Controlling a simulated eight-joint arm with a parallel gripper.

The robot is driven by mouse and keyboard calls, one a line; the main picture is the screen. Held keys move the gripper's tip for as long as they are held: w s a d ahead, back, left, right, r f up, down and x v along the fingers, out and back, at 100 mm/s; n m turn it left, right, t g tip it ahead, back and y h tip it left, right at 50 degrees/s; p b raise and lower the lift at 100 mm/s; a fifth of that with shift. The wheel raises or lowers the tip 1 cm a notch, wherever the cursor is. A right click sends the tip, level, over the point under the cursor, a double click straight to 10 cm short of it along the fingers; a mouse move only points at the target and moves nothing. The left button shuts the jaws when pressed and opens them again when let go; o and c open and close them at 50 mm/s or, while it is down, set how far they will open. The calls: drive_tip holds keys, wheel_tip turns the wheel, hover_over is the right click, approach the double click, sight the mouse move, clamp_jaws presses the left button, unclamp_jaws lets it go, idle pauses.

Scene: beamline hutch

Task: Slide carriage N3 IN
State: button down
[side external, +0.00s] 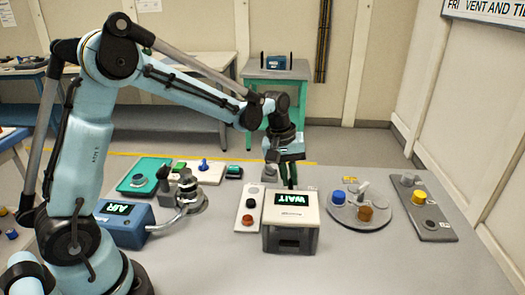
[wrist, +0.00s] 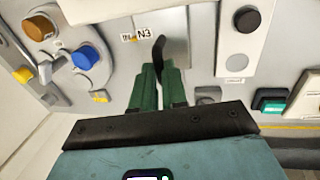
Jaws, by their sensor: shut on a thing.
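The carriage label N3 (wrist: 143,31) shows in the wrist view, with a small IN mark (wrist: 127,37) just left of it. A dark upright handle (wrist: 159,50) stands beside the label, between the tips of my green fingers. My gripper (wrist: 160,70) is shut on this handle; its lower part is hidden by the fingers. In the side view my gripper (side external: 290,180) points down behind the box with the WAIT display (side external: 293,199). That box hides the carriage and most of the fingertips there.
Right of the WAIT box is a round grey plate (side external: 350,212) with blue and orange knobs, then a grey panel (side external: 432,222) with a yellow knob. Left are a white panel (side external: 250,203) with buttons and the blue AIR box (side external: 125,228). The table's front right is clear.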

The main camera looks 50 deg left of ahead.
drive_tip(key=shift+s+d, duration=0.2)
drive_tip(key=shift+d, duration=0.05)
drive_tip(key=c, duration=1.2)
unclamp_jaws()
drive_tip(key=shift+a, duration=0.1)
drive_tip(key=shift+o, duration=0.2)
wheel_tip(320, 180, up, 12)
drive_tip(key=s+a, duration=0.1)
drive_tip(key=shift+s+a, duration=0.3)
drive_tip(key=shift+s, duration=0.1)
drive_tip(key=s+d+f+m+t, duration=0.1)
drive_tip(key=s+f+m+t, duration=0.1)
drive_tip(key=s+m, duration=0.2)
drive_tip(key=s+f+m+t+y, duration=0.1)
drive_tip(key=s+m, duration=0.4)
drive_tip(key=s, duration=0.5)
drive_tip(key=f+t, duration=0.1)
drive_tip(key=t, duration=0.1)
drive_tip(key=shift+s+d+f+t, duration=0.2)
drive_tip(key=shift+s+d+t, duration=0.1)
drive_tip(key=shift+d, duration=0.1)
